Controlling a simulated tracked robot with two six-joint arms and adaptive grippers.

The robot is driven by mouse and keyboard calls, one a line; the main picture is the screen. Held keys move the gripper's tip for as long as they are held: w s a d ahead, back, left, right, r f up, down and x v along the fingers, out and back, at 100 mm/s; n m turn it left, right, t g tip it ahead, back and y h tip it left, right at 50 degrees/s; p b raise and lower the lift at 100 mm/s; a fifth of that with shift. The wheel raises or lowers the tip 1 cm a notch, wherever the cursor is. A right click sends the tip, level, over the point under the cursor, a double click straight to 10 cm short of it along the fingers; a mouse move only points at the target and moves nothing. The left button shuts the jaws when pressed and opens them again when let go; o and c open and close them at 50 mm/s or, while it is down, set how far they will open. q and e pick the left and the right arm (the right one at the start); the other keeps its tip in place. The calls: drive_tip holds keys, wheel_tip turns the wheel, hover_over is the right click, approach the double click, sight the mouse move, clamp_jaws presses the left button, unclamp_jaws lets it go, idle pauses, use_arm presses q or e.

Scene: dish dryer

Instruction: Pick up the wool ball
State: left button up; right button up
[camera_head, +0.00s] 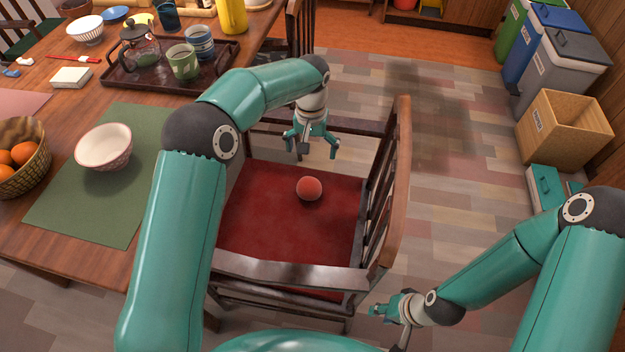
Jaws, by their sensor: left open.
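The wool ball (309,188), small, round and orange-red, rests on the red seat (262,222) of a dark wooden armchair. My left gripper (317,152) points down, open and empty, above the far part of the seat. It is apart from the ball, beyond it in the picture. My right gripper (378,312) is low at the near right side of the chair, clear of the ball; whether its fingers are open or shut is too small to tell.
The chair's back (398,190) stands right of the ball, with armrests (290,271) at the near and far sides. The wooden table (60,235) at left bears a bowl (104,147), an orange basket (38,170) and a tray (205,75). Bins line the right wall.

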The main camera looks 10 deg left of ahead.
sight(309, 181)
use_arm(q)
drive_tip(key=f+b, duration=0.1)
drive_tip(key=f, duration=0.4)
drive_tip(key=f+b, duration=0.1)
drive_tip(key=f, duration=0.5)
drive_tip(key=shift+w+d, duration=0.1)
drive_tip(key=shift+w, duration=0.1)
drive_tip(key=f, duration=0.1)
drive_tip(key=f+b, duration=0.1)
drive_tip(key=f, duration=0.3)
drive_tip(key=shift+s+a, duration=0.35)
drive_tip(key=shift+s, duration=0.05)
drive_tip(key=shift+f, duration=0.4)
drive_tip(key=shift+c, duration=0.2)
drive_tip(key=shift+r, duration=0.1)
drive_tip(key=c, duration=1.2)
